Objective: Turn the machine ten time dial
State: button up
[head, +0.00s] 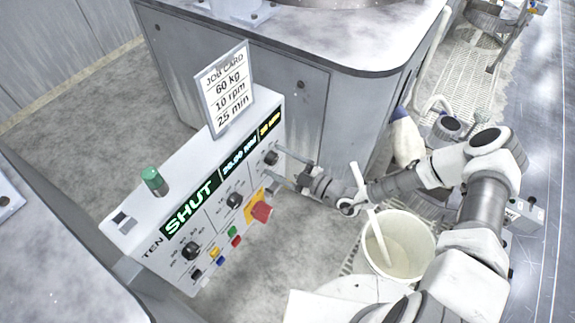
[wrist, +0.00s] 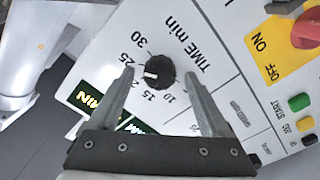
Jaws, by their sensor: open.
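The time dial is a black round knob on the white slanted panel marked TEN (head: 145,222). In the wrist view the dial (wrist: 160,72) sits under the label TIME min, with numbers from 10 to 30 around it. Its white mark points left, towards the place between 25 and 15; a finger partly covers the scale there. In the head view the dial (head: 271,158) is at the panel's upper right. My gripper (wrist: 158,76) is open, one finger on each side of the dial in the picture, with gaps on both sides. Whether the fingertips reach the knob's depth is unclear.
A job card (head: 230,88) reads 60 kg, 10 rpm, 25 min. A green display (head: 190,207) reads SHUT; a small yellow display (head: 269,123) is hard to read. A red switch (head: 262,211) on yellow and coloured buttons lie below.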

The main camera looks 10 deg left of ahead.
jog(key=v, duration=1.7)
jog(key=shift+d, duration=0.25)
jog(key=shift+s, duration=0.15)
jog(key=s+d+r+m+h, duration=0.3)
jog(key=r+m, duration=0.4)
jog(key=r, duration=0.5)
jog(key=s+d+r+m+h, duration=0.4)
jog(key=r+m+h, duration=0.3)
jog(key=r, duration=0.5)
jog(key=s+d+r+m+g+h, duration=0.1)
jog(key=s+d+r+m+h, duration=0.2)
jog(key=r, duration=0.9)
jog(key=shift+s+d+m+h+p, duration=0.4)
jog(key=shift+s+m+h, duration=1.2)
jog(key=shift+m, duration=0.8)
